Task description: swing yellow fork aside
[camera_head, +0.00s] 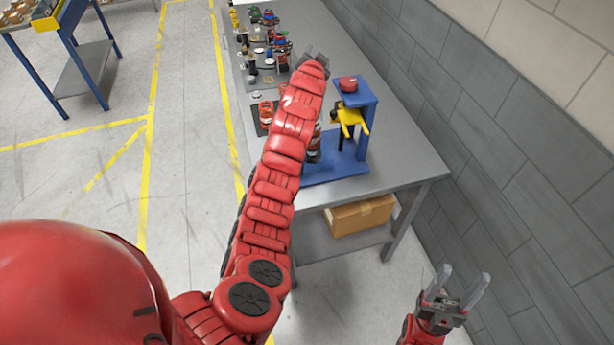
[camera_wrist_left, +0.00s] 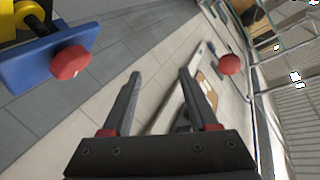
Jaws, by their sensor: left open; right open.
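The yellow fork (camera_head: 350,118) is on the blue fixture (camera_head: 370,135), below its top plate, with prongs pointing right and down. A red knob (camera_head: 348,84) sits on the top plate. In the left wrist view, the blue plate (camera_wrist_left: 25,68) and red knob (camera_wrist_left: 70,62) are at upper left, with a yellow part (camera_wrist_left: 30,14) at the edge. My left gripper (camera_wrist_left: 158,72) is open and empty, apart from the fixture. In the head view it is mostly hidden behind my red arm. My right gripper (camera_head: 457,283) is open and empty, low at right, away from the table.
The grey table (camera_head: 400,165) holds several small coloured parts (camera_head: 275,45) toward its far end. A cardboard box (camera_head: 360,214) is on the lower shelf. A grey wall (camera_head: 480,90) runs close along the right. A blue-framed bench (camera_head: 75,50) stands at upper left, with open floor between.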

